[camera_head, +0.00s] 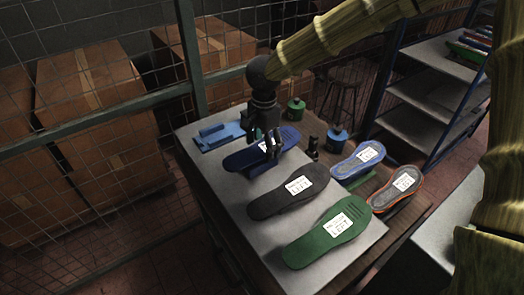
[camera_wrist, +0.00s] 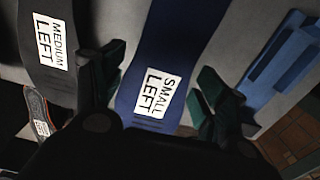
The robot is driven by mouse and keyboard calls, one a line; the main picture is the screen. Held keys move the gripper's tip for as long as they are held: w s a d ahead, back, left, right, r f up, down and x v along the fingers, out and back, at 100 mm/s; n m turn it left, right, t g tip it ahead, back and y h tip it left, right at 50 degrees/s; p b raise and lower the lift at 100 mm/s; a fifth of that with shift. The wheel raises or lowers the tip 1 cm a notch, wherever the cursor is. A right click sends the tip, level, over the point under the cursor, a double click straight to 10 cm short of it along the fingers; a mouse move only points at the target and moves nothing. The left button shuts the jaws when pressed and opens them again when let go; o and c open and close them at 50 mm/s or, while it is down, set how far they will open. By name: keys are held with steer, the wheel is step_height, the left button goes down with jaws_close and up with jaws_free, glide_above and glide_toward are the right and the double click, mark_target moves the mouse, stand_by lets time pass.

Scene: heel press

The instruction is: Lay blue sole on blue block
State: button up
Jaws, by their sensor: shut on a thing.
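The blue sole (camera_head: 246,158), with a white label, is between the fingers of my gripper (camera_head: 272,146). In the wrist view the sole (camera_wrist: 178,40) reads "SMALL LEFT" and passes between the two fingers (camera_wrist: 160,90). My gripper is shut on it. The sole is over the grey table top; how high it is above the surface is hard to tell. The blue block (camera_head: 208,143), a flat lighter blue piece with a raised bar, lies just beyond the sole to the upper left. It also shows in the wrist view (camera_wrist: 268,78), right of the sole and apart from it.
A dark grey "MEDIUM LEFT" sole (camera_head: 272,203) and a green sole (camera_head: 318,240) lie nearer on the table (camera_head: 222,200). Blue-grey (camera_head: 346,168) and orange-edged (camera_head: 386,197) soles are to the right. A green container (camera_head: 296,110) and a blue one (camera_head: 337,140) stand behind.

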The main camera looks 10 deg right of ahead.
mark_target(262, 148)
steer(key=shift+a+f+p, duration=0.2)
steer(key=shift+p, duration=0.1)
steer(key=shift+w+f+p, duration=0.1)
steer(key=shift+f+p, duration=0.4)
steer(key=shift+f, duration=1.1)
steer(key=o, duration=1.1)
step_height(262, 148, up, 12)
steer(key=b, duration=0.2)
steer(key=shift+b, duration=0.4)
